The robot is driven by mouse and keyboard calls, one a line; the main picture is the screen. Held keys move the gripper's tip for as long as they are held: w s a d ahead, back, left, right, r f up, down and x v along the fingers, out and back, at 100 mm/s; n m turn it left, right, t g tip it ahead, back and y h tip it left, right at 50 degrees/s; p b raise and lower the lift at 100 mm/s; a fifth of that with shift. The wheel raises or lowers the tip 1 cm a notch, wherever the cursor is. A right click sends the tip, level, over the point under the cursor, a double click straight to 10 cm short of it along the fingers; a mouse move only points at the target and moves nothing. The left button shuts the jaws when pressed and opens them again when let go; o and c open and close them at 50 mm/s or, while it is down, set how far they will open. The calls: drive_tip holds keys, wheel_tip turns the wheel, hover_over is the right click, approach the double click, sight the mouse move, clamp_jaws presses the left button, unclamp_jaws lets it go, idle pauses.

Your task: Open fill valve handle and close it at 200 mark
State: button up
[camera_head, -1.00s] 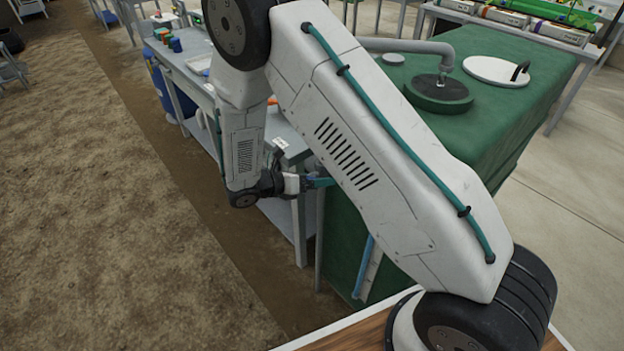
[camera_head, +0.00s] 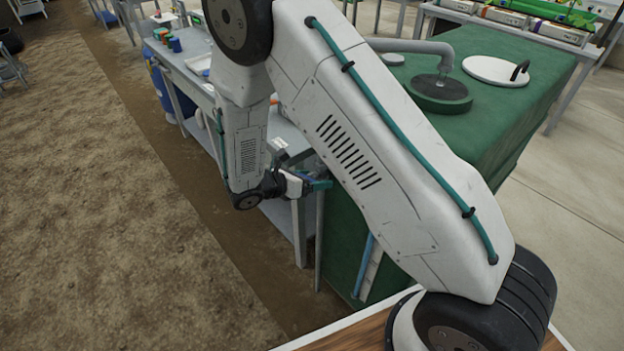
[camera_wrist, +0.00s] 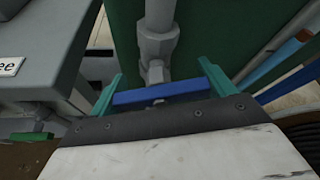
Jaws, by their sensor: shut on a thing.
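The blue fill valve handle (camera_wrist: 160,92) lies crosswise below a grey valve body and pipe (camera_wrist: 157,42) in the wrist view. My gripper (camera_wrist: 162,88) has its teal fingers at the two ends of the handle and is shut on it. In the head view my gripper (camera_head: 320,184) is at the near left side of the green tank (camera_head: 345,240), and my arm hides much of the valve. A pale strip with a blue tube (camera_head: 366,268) runs down the tank side. It also shows at the right of the wrist view (camera_wrist: 284,58); its marks are unreadable.
A grey bench (camera_head: 290,135) stands close left of my gripper, and its labelled edge (camera_wrist: 35,65) shows in the wrist view. A round lid (camera_head: 496,70) and a grey pipe (camera_head: 410,45) are on the tank top. Open dirt floor (camera_head: 130,200) lies left.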

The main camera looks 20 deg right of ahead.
drive_tip(key=shift+w+m+t+y, duration=0.1)
drive_tip(key=shift+m+t+y, duration=0.2)
drive_tip(key=shift+m+t, duration=0.7)
drive_tip(key=shift+m, duration=0.3)
drive_tip(key=o, duration=0.9)
drive_tip(key=shift+a, duration=0.15)
drive_tip(key=v, duration=0.7)
drive_tip(key=shift+a+r, duration=0.25)
